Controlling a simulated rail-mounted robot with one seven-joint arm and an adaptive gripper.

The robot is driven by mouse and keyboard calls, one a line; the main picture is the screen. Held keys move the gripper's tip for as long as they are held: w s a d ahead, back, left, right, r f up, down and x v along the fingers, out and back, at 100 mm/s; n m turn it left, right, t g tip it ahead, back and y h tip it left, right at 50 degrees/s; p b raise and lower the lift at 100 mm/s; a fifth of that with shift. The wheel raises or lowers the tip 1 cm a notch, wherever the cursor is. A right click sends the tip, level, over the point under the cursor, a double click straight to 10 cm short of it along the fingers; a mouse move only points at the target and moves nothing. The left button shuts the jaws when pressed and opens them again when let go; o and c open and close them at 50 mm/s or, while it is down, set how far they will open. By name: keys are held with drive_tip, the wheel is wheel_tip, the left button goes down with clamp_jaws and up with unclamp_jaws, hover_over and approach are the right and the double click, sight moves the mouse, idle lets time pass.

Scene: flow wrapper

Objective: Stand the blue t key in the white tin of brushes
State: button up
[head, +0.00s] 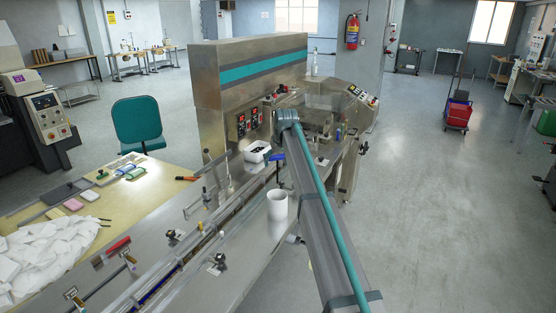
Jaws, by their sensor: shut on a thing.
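The blue t key (278,157) hangs upright, its blue crossbar at the top and its thin dark shaft pointing down. My gripper (281,149) is at the crossbar and shut on it; its fingers are small and mostly hidden by my arm. A white tin (277,207) stands on the machine's steel bed, below and close to the key's shaft in the picture. Whether the shaft's tip is above or behind the tin's rim I cannot tell. No brushes can be made out in the tin.
A white box-like device (257,152) sits on the machine just left of the key. The tall steel wrapper housing (215,90) stands behind. A wooden table (150,185) with cloths and small items is at left. Open floor (440,200) lies to the right.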

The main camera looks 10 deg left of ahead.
wheel_tip(320, 180, down, 12)
drive_tip(key=b, duration=0.4)
idle(0.9)
drive_tip(key=o, duration=0.9)
drive_tip(key=shift+o, duration=0.2)
drive_tip(key=v, duration=1.2)
